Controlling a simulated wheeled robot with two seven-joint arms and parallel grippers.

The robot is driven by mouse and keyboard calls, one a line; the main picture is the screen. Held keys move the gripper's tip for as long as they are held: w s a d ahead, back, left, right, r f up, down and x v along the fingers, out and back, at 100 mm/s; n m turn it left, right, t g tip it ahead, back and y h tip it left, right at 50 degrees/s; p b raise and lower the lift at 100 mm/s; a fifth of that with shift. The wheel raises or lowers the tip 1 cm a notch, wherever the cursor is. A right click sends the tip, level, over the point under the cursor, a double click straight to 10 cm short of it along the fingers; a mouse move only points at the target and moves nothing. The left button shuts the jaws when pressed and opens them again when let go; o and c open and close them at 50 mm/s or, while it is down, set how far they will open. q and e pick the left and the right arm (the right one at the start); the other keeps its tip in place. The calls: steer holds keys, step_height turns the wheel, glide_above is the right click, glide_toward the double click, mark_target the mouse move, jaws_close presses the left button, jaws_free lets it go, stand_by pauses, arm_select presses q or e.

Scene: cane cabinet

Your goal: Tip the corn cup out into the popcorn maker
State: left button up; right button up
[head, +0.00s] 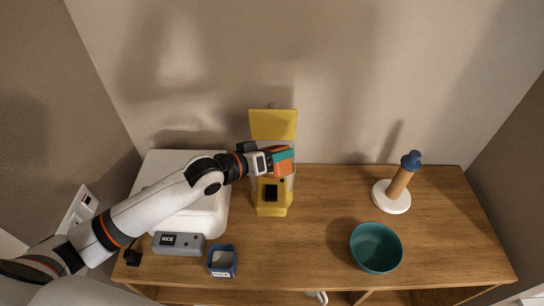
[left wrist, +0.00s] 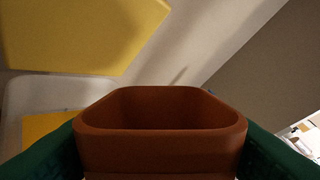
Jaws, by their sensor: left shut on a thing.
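The popcorn maker (head: 268,208) is yellow and stands at the back middle of the wooden cabinet top. Its yellow lid (head: 273,124) is raised behind it; in the left wrist view the lid (left wrist: 75,30) fills the upper left. The orange-brown corn cup (head: 277,169) is over the popcorn maker's upper part. My left gripper (head: 282,158) is shut on the cup. In the left wrist view the cup (left wrist: 160,145) sits between the green fingers, its rim and dark inside showing. Its contents and exact tilt cannot be told. My right gripper is not in view.
A white appliance (head: 205,218) with a grey RICE panel (head: 178,243) stands left, under my left arm. A blue box (head: 222,262) is at the front. A teal bowl (head: 376,248) and a paper-roll-like stand (head: 392,197) are right. The top between maker and bowl is clear.

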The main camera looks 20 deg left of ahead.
mark_target(281, 175)
arm_select(q)
steer(key=s+d+m+t, duration=0.2)
steer(key=s, duration=0.1)
steer(key=shift+s+m+b, duration=0.15)
steer(key=shift+m+b, duration=0.15)
steer(key=shift+m, duration=0.1)
steer(key=s+m+b, duration=0.1)
steer(key=s+d+m+t+b, duration=0.1)
steer(key=shift+f+t+b, duration=0.3)
steer(key=shift+b, duration=0.05)
steer(key=shift+s+d+r+m+t+h, duration=0.25)
steer(key=shift+r+m+t+h, duration=0.1)
steer(key=shift+m, duration=0.25)
steer(key=shift+b, duration=0.3)
